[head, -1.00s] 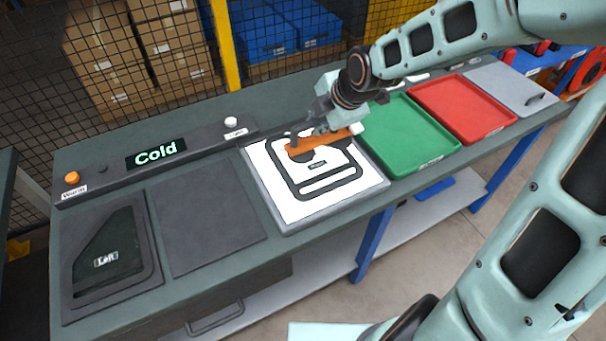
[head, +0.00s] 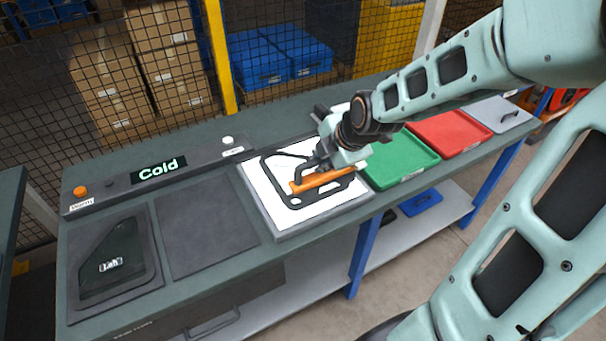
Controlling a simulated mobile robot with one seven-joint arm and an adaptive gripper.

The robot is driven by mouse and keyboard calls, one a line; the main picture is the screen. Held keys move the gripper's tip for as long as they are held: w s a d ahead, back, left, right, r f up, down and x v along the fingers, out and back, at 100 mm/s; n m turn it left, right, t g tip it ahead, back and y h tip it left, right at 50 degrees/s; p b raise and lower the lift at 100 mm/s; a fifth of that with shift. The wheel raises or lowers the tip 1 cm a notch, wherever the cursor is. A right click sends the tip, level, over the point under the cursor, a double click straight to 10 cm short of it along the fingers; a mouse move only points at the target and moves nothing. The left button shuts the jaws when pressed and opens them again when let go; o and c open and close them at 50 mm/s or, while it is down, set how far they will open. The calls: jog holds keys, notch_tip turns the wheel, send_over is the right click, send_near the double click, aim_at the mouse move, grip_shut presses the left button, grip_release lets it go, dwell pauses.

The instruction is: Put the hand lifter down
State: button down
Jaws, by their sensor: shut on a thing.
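The hand lifter is an orange bar (head: 322,181) in the head view, over the white panel with a dark outlined frame (head: 275,208) in the middle of the bench. My gripper (head: 312,169) is shut on the hand lifter from above, and its dark fingers partly hide the bar. The lifter lies low over the panel, at a slant. I cannot tell whether its underside touches the panel.
A green tray (head: 400,160), a red tray (head: 450,133) and a grey lidded plate (head: 502,114) stand to the right. A dark flat pad (head: 205,226) and a dark door-shaped part (head: 113,255) lie to the left. A "Cold" display (head: 158,170) and buttons line the back strip.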

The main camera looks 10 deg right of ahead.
jog(key=shift+w+a+f+b, duration=0.2)
jog(key=shift+w+f+b, duration=0.95)
jog(key=shift+w+f, duration=1)
jog(key=shift+w+a+f+b, duration=0.15)
jog(key=shift+w+f+b, duration=1)
jog(key=shift+w+f, duration=1.05)
jog(key=shift+w+a+f+b, duration=0.2)
jog(key=shift+w+f+b, duration=0.95)
jog(key=shift+w+f, duration=1)
jog(key=shift+w+r, duration=0.1)
jog(key=shift+w, duration=0.05)
jog(key=c, duration=2.4)
grip_release()
jog(key=o, duration=0.5)
